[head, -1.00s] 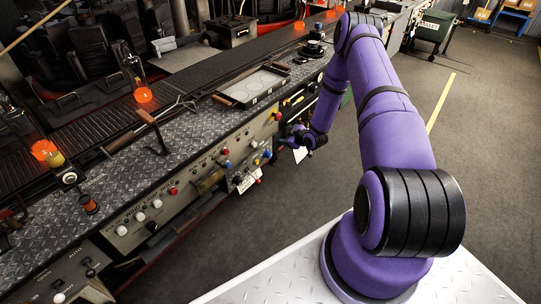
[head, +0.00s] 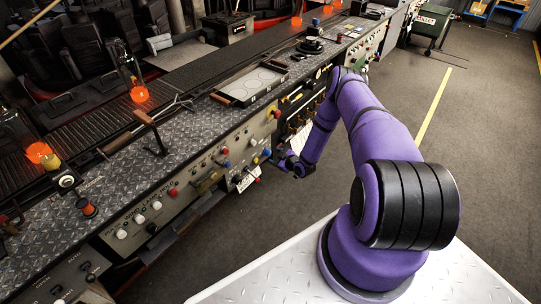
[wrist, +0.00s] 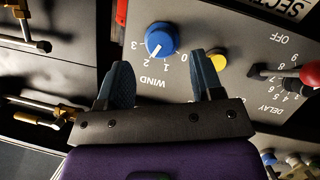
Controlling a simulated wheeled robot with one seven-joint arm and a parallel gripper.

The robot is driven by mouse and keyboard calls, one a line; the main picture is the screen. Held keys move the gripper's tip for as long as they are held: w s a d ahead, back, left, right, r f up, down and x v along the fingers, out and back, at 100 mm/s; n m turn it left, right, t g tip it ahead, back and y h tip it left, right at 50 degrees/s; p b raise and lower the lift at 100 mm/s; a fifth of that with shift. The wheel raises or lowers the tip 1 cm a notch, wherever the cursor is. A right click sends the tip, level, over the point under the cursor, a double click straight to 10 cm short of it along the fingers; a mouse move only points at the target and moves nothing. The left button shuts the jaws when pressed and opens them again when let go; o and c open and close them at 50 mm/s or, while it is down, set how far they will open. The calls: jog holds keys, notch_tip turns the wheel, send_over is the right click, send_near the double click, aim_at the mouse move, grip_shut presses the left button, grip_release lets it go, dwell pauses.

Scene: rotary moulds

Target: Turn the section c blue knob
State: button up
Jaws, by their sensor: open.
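The blue knob (wrist: 161,39) is in the upper middle of the wrist view, on a grey panel lettered WIND with a number scale, seen upside down. A white pointer mark shows on its face. A sign at the top right reads "SECTI", its letter cut off. My gripper (wrist: 160,60) is open, its two dark fingers apart below the knob in the picture, with nothing between them. The knob appears beyond the fingertips, and I cannot tell the gap. In the head view my gripper (head: 289,164) is beside the front of the machine panel, and this knob cannot be singled out there.
In the wrist view a yellow button (wrist: 218,62) sits right by the right finger. A red-tipped lever (wrist: 309,75) by the DELAY scale is farther right. Brass-ended rods (wrist: 45,118) stick out at left. The floor (head: 400,110) beside the machine is clear.

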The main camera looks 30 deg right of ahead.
aim_at(270, 154)
jog(key=shift+x, duration=2.35)
jog(key=c, duration=0.9)
